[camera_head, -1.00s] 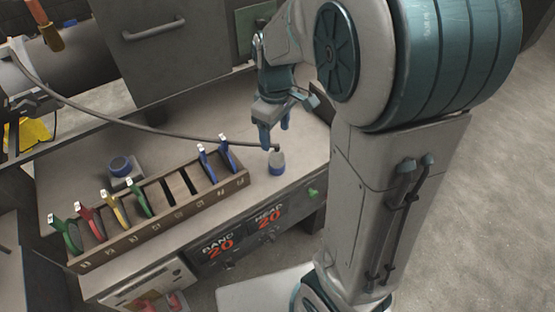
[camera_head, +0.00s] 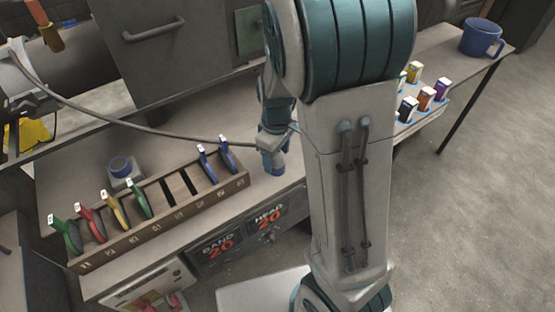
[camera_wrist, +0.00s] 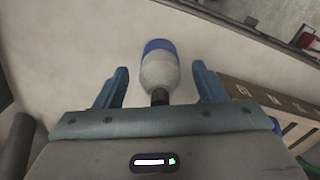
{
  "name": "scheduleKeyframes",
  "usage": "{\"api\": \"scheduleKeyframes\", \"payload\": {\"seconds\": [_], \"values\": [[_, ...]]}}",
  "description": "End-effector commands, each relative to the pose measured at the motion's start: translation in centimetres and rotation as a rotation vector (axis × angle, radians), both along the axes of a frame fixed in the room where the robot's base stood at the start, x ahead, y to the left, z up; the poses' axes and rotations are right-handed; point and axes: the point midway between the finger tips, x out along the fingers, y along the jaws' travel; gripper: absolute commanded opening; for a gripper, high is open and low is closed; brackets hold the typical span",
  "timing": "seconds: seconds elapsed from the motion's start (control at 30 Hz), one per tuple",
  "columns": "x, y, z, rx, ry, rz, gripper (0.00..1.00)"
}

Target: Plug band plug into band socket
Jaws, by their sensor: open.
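The plug (camera_wrist: 159,68), with a grey body, a blue band at its far end and a dark neck, lies between the two fingers of my gripper (camera_wrist: 160,86) in the wrist view. Gaps show on both sides, so the fingers are open and not closed on it. In the head view my gripper (camera_head: 273,160) is low over the right end of the bench and largely hides the plug. A grey cable (camera_head: 150,127) runs to it from the left. A blue round socket (camera_head: 121,166) on a square base sits on the bench behind the rack.
A wooden rack (camera_head: 160,223) with several coloured-handled tools lies along the bench front, left of my gripper. A grey cabinet (camera_head: 165,60) stands behind. A blue mug (camera_head: 482,38) and several coloured boxes (camera_head: 426,96) are on a table at the right.

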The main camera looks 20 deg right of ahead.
Motion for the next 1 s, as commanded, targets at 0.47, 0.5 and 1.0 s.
{"api": "scheduleKeyframes", "payload": {"seconds": [0.47,0.5,1.0], "values": [[0.01,-0.03,-0.85,0.0,-0.001,-0.001,0.58],[0.01,-0.03,-0.85,0.0,-0.001,-0.001,0.47],[0.06,-0.03,-0.54,0.0,-0.004,-0.001,0.18]]}}
